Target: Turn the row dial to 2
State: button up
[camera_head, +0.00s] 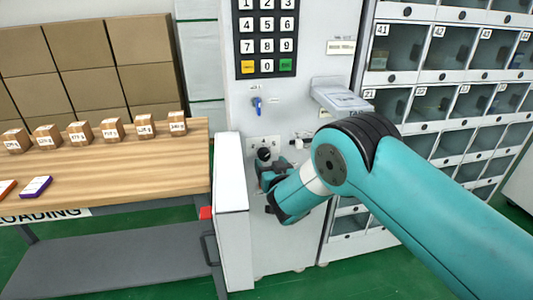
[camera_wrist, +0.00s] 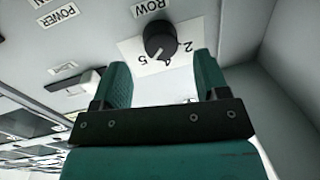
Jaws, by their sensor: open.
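The black round row dial (camera_wrist: 160,42) sits on a white plate with numbers, under an upside-down ROW label (camera_wrist: 152,6) in the wrist view. Some numbers are hidden by the knob, and I cannot tell which number its pointer marks. The dial also shows as a dark knob in the head view (camera_head: 264,153). My gripper (camera_wrist: 163,75) is open and empty, its two teal fingers spread to either side below the dial, with a visible gap to the knob. In the head view my gripper (camera_head: 268,176) is close to the dial, partly overlapping the panel below it.
A keypad (camera_head: 267,38) and a blue key-like switch (camera_head: 257,106) are above the dial. A grey wall (camera_wrist: 240,105) rises close by on one side. Lockers (camera_head: 440,55) stand right; a wooden table (camera_head: 120,180) with boxes stands left.

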aim_at(266, 156)
jog(key=shift+x, duration=1.95)
jog(key=c, duration=0.9)
